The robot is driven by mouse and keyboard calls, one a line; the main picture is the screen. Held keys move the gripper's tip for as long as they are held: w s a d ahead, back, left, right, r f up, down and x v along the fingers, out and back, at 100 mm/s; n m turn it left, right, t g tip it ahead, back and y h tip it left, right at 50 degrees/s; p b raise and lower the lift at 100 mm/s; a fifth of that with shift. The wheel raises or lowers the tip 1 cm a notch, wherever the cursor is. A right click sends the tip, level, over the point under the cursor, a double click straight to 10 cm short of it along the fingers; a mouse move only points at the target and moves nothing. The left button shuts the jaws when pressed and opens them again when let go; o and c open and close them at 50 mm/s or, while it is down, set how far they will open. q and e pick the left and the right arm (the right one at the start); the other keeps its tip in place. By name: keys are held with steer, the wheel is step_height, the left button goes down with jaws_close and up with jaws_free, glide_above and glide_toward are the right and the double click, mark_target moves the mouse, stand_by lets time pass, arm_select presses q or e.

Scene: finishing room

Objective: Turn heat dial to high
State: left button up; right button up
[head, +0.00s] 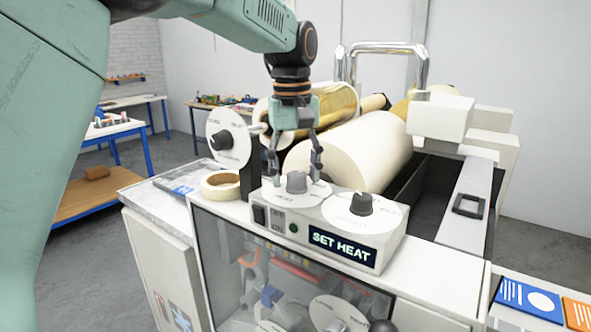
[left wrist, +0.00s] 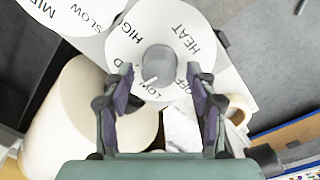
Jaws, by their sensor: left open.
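The heat dial (head: 278,196) is a white disc with a grey knob (head: 296,182) on top of the control box. In the left wrist view the dial (left wrist: 180,28) reads HEAT, HIGH, OFF and LOW; another label is partly hidden. The knob (left wrist: 157,62) has a pale mark pointing roughly towards LOW. My left gripper (head: 298,171) points down over the dial. Its open fingers (left wrist: 157,78) stand on either side of the knob, with gaps showing in the wrist view. My right gripper is not in view.
The box's display (head: 342,247) reads SET HEAT. A second dial (head: 361,204) with a dark knob sits to the right. A tape roll (head: 220,185) and an upright dial disc (head: 228,138) are left. A large cream roll (head: 352,150) lies behind.

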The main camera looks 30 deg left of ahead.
arm_select(q)
steer(key=shift+s+d+r, duration=0.1)
steer(key=shift+s+r, duration=0.05)
steer(key=shift+s, duration=0.1)
steer(key=c, duration=0.4)
steer(key=shift+w+d, duration=0.1)
steer(key=shift+c, duration=1.2)
steer(key=c, duration=0.5)
